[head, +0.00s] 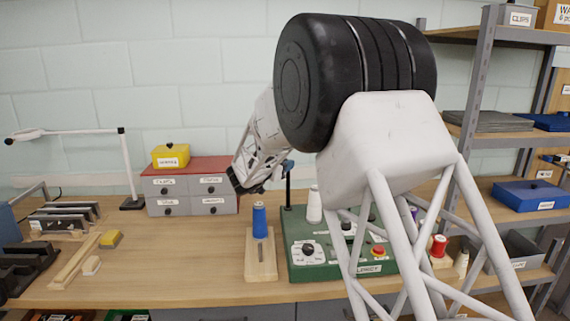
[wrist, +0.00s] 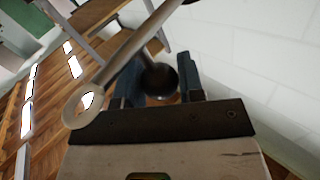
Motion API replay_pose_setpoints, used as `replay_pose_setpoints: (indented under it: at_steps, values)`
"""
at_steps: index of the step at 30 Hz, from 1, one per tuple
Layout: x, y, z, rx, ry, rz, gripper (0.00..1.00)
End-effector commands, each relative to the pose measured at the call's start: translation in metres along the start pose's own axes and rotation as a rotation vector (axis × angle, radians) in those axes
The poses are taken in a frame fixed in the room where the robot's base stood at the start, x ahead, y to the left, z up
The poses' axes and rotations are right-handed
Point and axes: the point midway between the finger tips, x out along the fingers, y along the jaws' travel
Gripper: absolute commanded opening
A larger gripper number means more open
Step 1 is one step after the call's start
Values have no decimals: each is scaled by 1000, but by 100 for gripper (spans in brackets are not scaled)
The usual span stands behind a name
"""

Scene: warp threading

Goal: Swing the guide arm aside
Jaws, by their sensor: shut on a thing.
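My gripper (wrist: 160,73) is shut on a dark round knob (wrist: 158,81) between its two blue fingers in the wrist view. The guide arm (wrist: 118,62) is a grey metal rod with a ring at its lower-left end. It runs slantwise across the wrist view, past the fingers. In the head view my gripper (head: 285,166) is at the top of a dark upright post (head: 288,190) on the green machine (head: 300,265). There the guide arm and knob are mostly hidden by my gripper and wrist.
A blue spool (head: 259,222) stands on a wooden holder (head: 261,262) left of the machine. A white cone (head: 314,205) stands on the machine, close to the post. A grey drawer box (head: 190,195) and a lamp (head: 128,165) stand at the back left.

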Motion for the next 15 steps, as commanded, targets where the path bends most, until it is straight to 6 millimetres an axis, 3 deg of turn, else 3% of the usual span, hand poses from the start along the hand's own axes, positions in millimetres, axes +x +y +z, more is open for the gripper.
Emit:
replay_pose_setpoints:
  at_steps: [2, 3, 7, 15]
  values:
    - [0, -2, -2, 3, 1, -3, 0]
    - [0, -2, -2, 3, 1, -3, 40]
    - [0, -1, -2, 2, 1, -3, 60]
    - [0, -1, -1, 1, 0, -3, 60]
